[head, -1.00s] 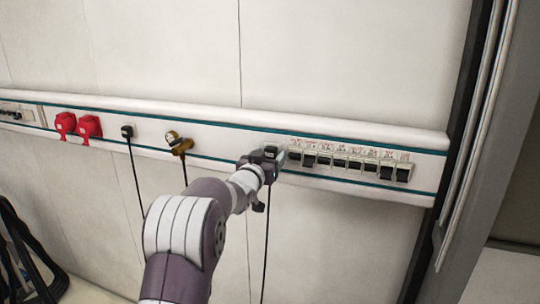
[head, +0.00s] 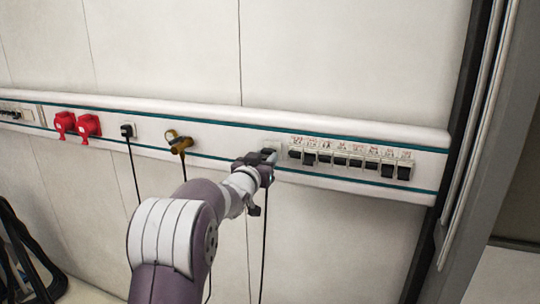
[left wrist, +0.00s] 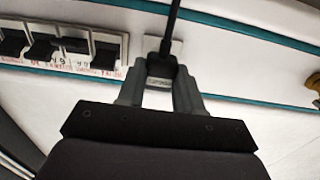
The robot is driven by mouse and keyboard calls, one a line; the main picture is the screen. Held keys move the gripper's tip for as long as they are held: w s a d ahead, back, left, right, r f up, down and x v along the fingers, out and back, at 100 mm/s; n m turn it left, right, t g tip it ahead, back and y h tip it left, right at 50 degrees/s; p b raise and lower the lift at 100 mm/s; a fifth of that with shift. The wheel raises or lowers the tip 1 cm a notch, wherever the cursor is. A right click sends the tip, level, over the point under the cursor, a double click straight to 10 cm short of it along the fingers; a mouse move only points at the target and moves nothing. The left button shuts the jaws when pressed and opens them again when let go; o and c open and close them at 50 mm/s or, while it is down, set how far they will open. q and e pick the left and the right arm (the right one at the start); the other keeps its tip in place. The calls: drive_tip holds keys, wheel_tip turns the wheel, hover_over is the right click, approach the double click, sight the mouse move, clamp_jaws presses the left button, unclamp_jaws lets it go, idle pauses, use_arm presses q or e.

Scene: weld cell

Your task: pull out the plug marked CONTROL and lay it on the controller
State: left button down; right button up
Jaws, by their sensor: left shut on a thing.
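My left gripper (head: 268,157) is at the wall rail, just left of the row of breaker switches. It is shut on a dark plug (left wrist: 160,68), which sits between the two fingers in the left wrist view. A small label shows on the plug, too blurred to read. Its black cable (head: 264,240) hangs down the wall. A pale socket plate (left wrist: 176,48) shows right behind the plug; I cannot tell whether the pins are fully clear of it. No controller is in view. My right gripper is not in view.
The white rail (head: 225,138) with teal stripes also carries two red plugs (head: 77,125), another black plug (head: 127,130) with its cable and a brass fitting (head: 178,141). Several breaker switches (head: 350,160) are to the right.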

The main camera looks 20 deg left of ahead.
sight(266, 158)
use_arm(q)
drive_tip(key=shift+s+f, duration=0.1)
drive_tip(key=shift+s, duration=0.15)
drive_tip(key=shift+s+b, duration=0.4)
drive_tip(key=shift+s, duration=0.25)
drive_tip(key=shift+s+b, duration=0.3)
drive_tip(key=shift+s, duration=0.3)
drive_tip(key=shift+s+d, duration=0.1)
drive_tip(key=shift+s, duration=0.2)
